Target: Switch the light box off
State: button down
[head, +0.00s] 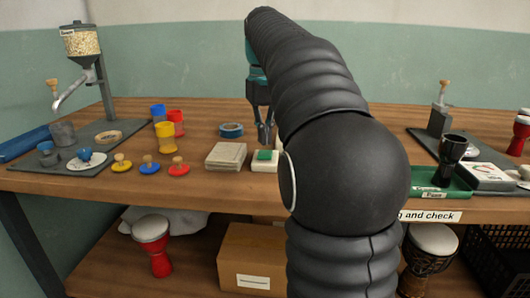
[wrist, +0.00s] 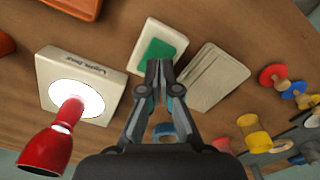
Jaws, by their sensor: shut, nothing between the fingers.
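The light box (wrist: 112,92) is a white square box in the wrist view, with a printed label and a round panel glowing bright white. A red goblet drum (wrist: 48,148) stands over the glowing panel. Beside the box is a small white switch block with a green rocker (wrist: 157,52), which also shows in the head view (head: 265,155). My gripper (wrist: 159,68) is shut and empty, its fingertips over the near edge of the switch block in the wrist view. In the head view my gripper (head: 265,140) points down just above the switch. My arm hides the light box there.
A beige slatted block (head: 226,156) lies beside the switch, with a blue tape roll (head: 231,130) behind. Yellow and red cups (head: 165,136) and coloured knobs (head: 150,166) stand to the left. A green tray (head: 448,188) is on the right.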

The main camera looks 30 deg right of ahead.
aim_at(265, 154)
jog(key=shift+f+b, duration=1.05)
jog(key=shift+f, duration=0.65)
dwell(1.2)
notch_tip(265, 154, up, 5)
jog(key=p, duration=0.4)
jog(key=shift+f+p, duration=0.1)
jog(key=shift+p, duration=0.25)
jog(key=shift+r, duration=1.15)
jog(key=shift+s+a, duration=0.25)
jog(key=shift+a, duration=0.05)
jog(key=s+a+f+t, duration=0.2)
jog(key=s+a+f, duration=0.5)
jog(key=s+f, duration=0.3)
jog(key=s+a+f+t, duration=0.3)
jog(key=s+a+f, duration=0.4)
jog(key=s+f, duration=0.3)
jog(key=shift+s+f+n+t, duration=0.15)
jog(key=shift+s+n+t, duration=0.15)
jog(key=shift+n, duration=0.1)
